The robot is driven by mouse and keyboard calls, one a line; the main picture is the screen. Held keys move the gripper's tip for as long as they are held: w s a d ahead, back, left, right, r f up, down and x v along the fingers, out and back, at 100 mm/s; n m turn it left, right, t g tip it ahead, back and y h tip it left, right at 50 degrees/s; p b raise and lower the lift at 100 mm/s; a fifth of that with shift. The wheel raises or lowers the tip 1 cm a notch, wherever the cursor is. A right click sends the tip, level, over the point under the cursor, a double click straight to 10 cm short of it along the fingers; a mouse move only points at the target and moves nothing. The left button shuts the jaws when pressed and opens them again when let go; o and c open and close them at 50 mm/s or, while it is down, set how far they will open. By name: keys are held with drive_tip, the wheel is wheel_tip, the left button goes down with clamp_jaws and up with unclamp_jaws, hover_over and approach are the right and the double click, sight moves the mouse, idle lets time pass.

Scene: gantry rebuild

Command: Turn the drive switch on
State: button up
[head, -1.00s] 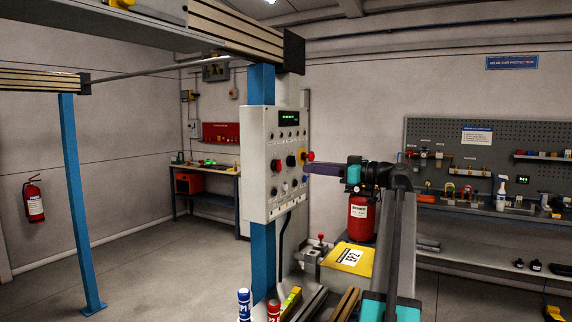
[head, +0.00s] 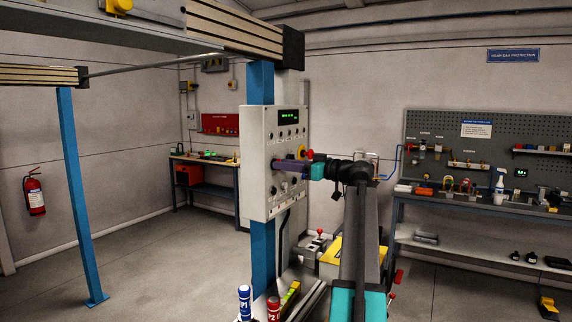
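The control panel (head: 256,150) is a grey box on the blue gantry post, with a green-lit display (head: 288,117) near its top and several knobs and buttons on its face. My gripper (head: 276,164) comes in from the right, its purple end against or just in front of the panel's middle. It covers some of the controls there. A red knob on a yellow plate (head: 303,152) shows at the panel's right edge, above my gripper. I cannot tell which control is the drive switch, or whether the fingers are open, shut or touching one.
Blue (head: 244,301) and red (head: 273,308) marked cylinders stand low in front of the post. A yellow plate (head: 329,257) lies beyond my arm. A workbench with a pegboard (head: 450,135) is at the right. The floor to the left is clear.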

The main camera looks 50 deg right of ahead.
clamp_jaws()
drive_tip(key=shift+m+b, duration=0.4)
drive_tip(key=m, duration=1.7)
drive_tip(key=shift+d+f, duration=0.15)
drive_tip(key=shift+d, duration=0.1)
idle(0.4)
